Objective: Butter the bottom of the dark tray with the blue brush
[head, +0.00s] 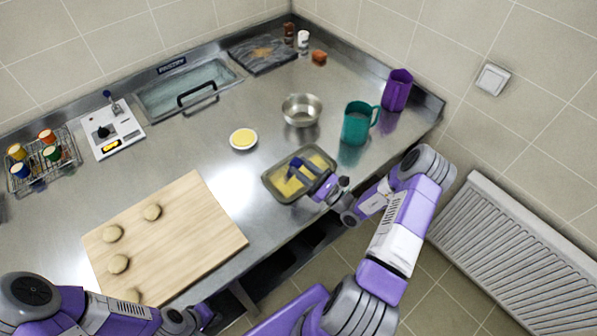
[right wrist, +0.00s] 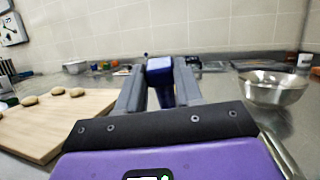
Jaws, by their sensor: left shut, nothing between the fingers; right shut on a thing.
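The dark tray (head: 266,182) lies on the steel counter near its front edge in the head view. Much of its bottom is yellow, with some grey showing. My right gripper (head: 322,190) is shut on the blue brush (head: 296,167), over the tray's right part. The brush also shows between the fingers in the right wrist view (right wrist: 160,66). Its bristle end is hard to make out, so I cannot tell whether it touches the tray bottom. A small white dish of yellow butter (head: 243,138) stands behind the tray. My left gripper (head: 208,318) is shut and empty at the bottom.
A metal bowl (head: 301,111), a teal jug (head: 356,124) and a purple jug (head: 397,90) stand behind the tray. A wooden board (head: 190,235) with several dough pieces lies to the left. A sink (head: 185,90) is at the back. Bare counter lies between board and tray.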

